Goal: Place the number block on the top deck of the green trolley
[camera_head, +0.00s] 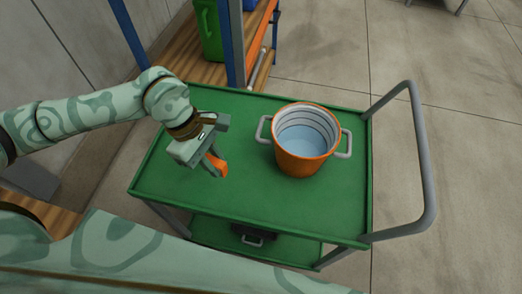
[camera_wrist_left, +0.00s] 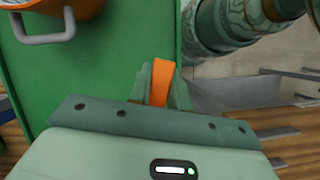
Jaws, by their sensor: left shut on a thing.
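The green trolley (camera_head: 225,204) stands in front of me, its top deck rimmed by a low lip. My left gripper (camera_head: 213,163) is over the left part of that deck, pointing down. It is shut on an orange block (camera_head: 217,166), which I take as the number block; no number shows on it. In the left wrist view the block (camera_wrist_left: 161,82) sits between the fingers (camera_wrist_left: 160,85). Whether the block touches the deck I cannot tell. My right gripper is out of view.
An orange pot (camera_head: 301,163) with two grey handles stands on the deck, right of my gripper. The deck's front part is clear. A grey push handle (camera_head: 424,165) rises at the right. Behind is a wooden shelf (camera_head: 190,65) with a green container (camera_head: 207,30).

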